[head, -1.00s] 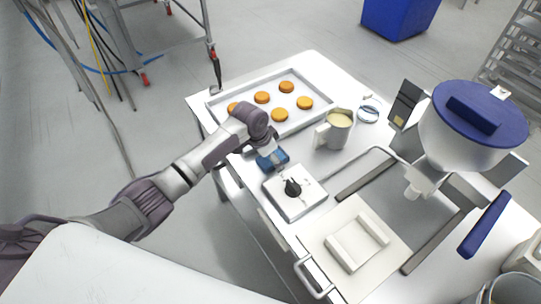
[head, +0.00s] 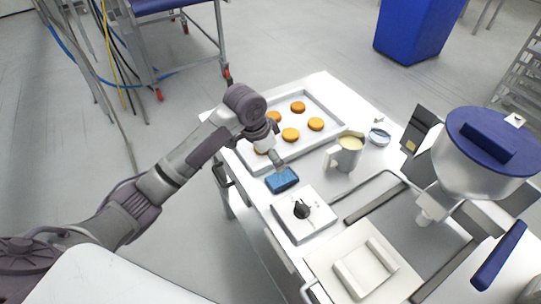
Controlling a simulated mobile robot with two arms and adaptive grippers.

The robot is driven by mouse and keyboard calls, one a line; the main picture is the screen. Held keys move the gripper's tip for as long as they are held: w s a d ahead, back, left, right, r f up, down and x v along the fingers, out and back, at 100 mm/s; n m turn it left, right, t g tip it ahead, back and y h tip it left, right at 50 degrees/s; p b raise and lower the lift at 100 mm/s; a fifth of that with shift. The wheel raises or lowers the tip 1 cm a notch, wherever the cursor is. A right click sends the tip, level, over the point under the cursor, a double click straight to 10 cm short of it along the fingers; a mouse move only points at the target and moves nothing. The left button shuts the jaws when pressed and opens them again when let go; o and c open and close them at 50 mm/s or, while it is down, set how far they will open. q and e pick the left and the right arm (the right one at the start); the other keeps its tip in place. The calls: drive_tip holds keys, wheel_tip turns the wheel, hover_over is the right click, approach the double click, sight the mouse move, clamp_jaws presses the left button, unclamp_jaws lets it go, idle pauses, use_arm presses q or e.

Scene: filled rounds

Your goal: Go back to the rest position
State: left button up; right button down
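My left arm comes in from the left. Its gripper (head: 279,162) hangs just above a blue block-like item (head: 282,180) on the white table (head: 345,95). The fingers are small and partly hidden by the wrist, so I cannot tell whether they are open or shut, or whether they touch the blue item. My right gripper does not show.
A metal tray (head: 327,141) with several orange-brown rounds (head: 290,134) lies behind the gripper.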

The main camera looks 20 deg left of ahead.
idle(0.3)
use_arm(q)
drive_tip(key=shift+h, duration=0.3)
drive_tip(key=s+d+f, duration=0.1)
drive_tip(key=s+f, duration=0.1)
drive_tip(key=s+d+f, duration=0.1)
drive_tip(key=s+f, duration=0.1)
drive_tip(key=s, duration=0.1)
drive_tip(key=s+d+f, duration=0.1)
drive_tip(key=s+f, duration=0.1)
drive_tip(key=shift+s+d, duration=0.3)
drive_tip(key=s+a+f+n+t+y, duration=0.1)
drive_tip(key=s+a+n, duration=0.15)
drive_tip(key=s, duration=0.85)
drive_tip(key=s+a+f+n+y, duration=0.1)
drive_tip(key=s+a+n, duration=0.15)
drive_tip(key=s, duration=0.85)
wheel_tip(320, 180, down, 28)
drive_tip(key=s+g, duration=0.1)
drive_tip(key=s, duration=0.1)
drive_tip(key=s+a+f+g, duration=0.1)
drive_tip(key=s+a+f, duration=0.1)
drive_tip(key=s+f, duration=1.2)
drive_tip(key=shift+s+a+g+y, duration=0.2)
drive_tip(key=shift+s+g+y, duration=0.1)
drive_tip(key=shift+s, duration=0.7)
